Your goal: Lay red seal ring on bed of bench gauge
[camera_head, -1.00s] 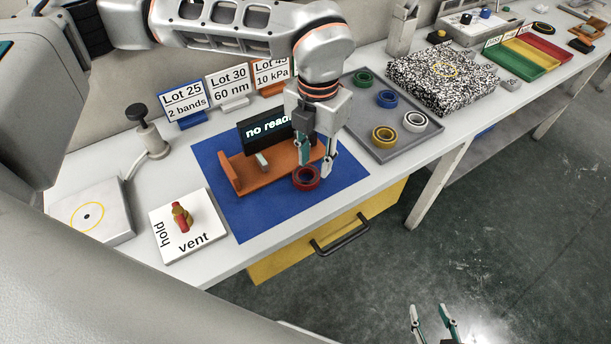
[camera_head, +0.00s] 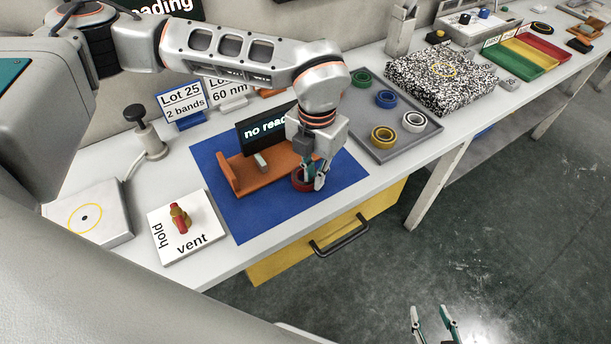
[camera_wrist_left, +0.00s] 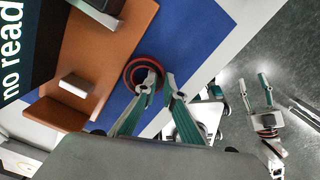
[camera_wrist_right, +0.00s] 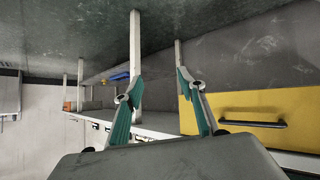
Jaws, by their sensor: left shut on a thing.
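The red seal ring (camera_head: 297,184) is at the front right of the orange bed of the bench gauge (camera_head: 250,181), over the blue mat and apart from the bed. My left gripper (camera_head: 312,184) points down at it and is shut on its rim, hiding part of the ring. In the left wrist view the ring (camera_wrist_left: 127,76) lies flat beside the orange bed (camera_wrist_left: 112,42), with the left fingertips (camera_wrist_left: 159,86) at its rim. I cannot tell if it still touches the mat. My right gripper (camera_head: 432,312) is open and empty, low in front of the bench; its fingers also show in the right wrist view (camera_wrist_right: 154,92).
The gauge's dark display (camera_head: 262,130) stands behind the bed, and a small pale block (camera_head: 261,160) sits at it. A grey tray (camera_head: 408,138) with several rings is to the right. A hold/vent valve plate (camera_head: 200,242) is left of the blue mat (camera_head: 262,222).

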